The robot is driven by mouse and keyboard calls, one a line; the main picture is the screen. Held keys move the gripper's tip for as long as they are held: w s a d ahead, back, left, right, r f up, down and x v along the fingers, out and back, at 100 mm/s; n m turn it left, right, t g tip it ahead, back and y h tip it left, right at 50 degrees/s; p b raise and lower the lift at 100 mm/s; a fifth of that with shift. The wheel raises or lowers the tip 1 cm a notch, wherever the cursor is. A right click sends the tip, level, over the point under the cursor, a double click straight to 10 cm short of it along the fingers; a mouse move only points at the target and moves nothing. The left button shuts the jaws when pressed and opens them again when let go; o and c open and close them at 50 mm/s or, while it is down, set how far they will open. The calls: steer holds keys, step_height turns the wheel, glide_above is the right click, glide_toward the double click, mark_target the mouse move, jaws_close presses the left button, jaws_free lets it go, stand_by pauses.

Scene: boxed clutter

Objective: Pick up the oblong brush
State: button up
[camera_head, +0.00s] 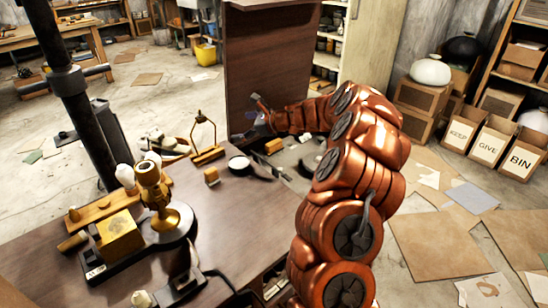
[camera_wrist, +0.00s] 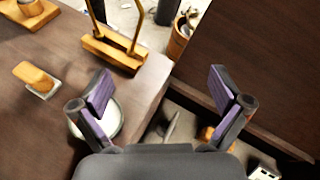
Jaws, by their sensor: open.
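My gripper (camera_head: 256,112) is open and empty, over the gap beside the table edge; the wrist view shows its two purple-padded fingers (camera_wrist: 162,88) wide apart. A small wooden block with a pale grey underside (camera_wrist: 38,80), brush-like, lies on the table to the left of the fingers; it also shows in the head view (camera_head: 212,176). Another small orange-yellow piece (camera_head: 273,146) lies past the table edge, partly hidden behind the right finger in the wrist view (camera_wrist: 207,134). I cannot tell for certain which of these is the oblong brush.
A white round dish (camera_head: 238,163) is near the table edge, partly behind the left finger. A wooden stand with a wire frame (camera_head: 207,155) is beyond it. A tall brown panel (camera_head: 275,55) rises close to my gripper. A brass instrument (camera_head: 158,195) stands on the left of the table.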

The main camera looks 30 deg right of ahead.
mark_target(274, 142)
steer(key=d+f+m+h+b, duration=0.1)
steer(key=d+f+m, duration=0.1)
steer(key=d+f, duration=0.2)
steer(key=d+f+m+t+h+b, duration=0.1)
steer(key=d+f+m+h+b, duration=0.1)
steer(key=d+f, duration=0.3)
steer(key=d+f+m+h+b, duration=0.1)
steer(key=d+f+m, duration=0.2)
steer(key=d, duration=0.6)
steer(key=shift+s+d+f+h, duration=0.1)
steer(key=shift+s+f+h, duration=0.05)
steer(key=shift+f, duration=0.25)
steer(key=shift+s+f+h, duration=0.1)
steer(key=shift+f+h, duration=0.05)
steer(key=shift+f, duration=0.2)
steer(key=shift+w+d+f, duration=0.1)
steer(key=shift+d+f, duration=0.05)
steer(key=shift+b+x, duration=0.4)
steer(key=shift+x, duration=0.85)
steer(key=x, duration=0.3)
steer(key=shift+a+b, duration=0.3)
steer(key=shift+b, duration=0.1)
steer(key=shift+w+f+t, duration=0.2)
steer(key=shift+w+t, duration=0.1)
steer(key=shift+w, duration=0.6)
steer(key=c, duration=1.1)
steer(key=shift+o, duration=0.2)
